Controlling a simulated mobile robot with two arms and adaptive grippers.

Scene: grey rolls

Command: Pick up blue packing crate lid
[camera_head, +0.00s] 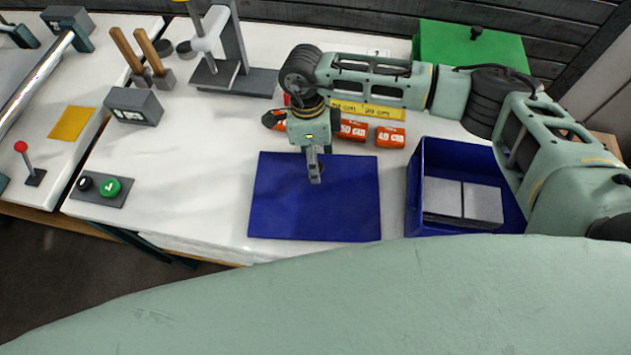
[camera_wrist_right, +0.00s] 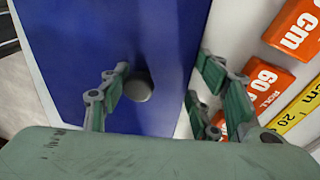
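The blue packing crate lid (camera_head: 315,215) lies flat on the white table, left of the blue crate (camera_head: 415,205). My right gripper (camera_head: 314,178) points down over the far part of the lid. In the right wrist view, the lid (camera_wrist_right: 120,35) fills the left and middle, with a round grey knob (camera_wrist_right: 138,86) on it. The fingers of my right gripper (camera_wrist_right: 165,80) are spread apart, and the knob shows between them, close to the left finger. I cannot tell how high the fingertips are above the lid. My left gripper is not in view.
The crate holds flat grey pieces (camera_head: 462,198). Orange labelled blocks (camera_head: 390,137) and a yellow strip (camera_head: 385,112) lie behind the lid. A button panel (camera_head: 103,189) and a grey press stand (camera_head: 235,75) are to the left.

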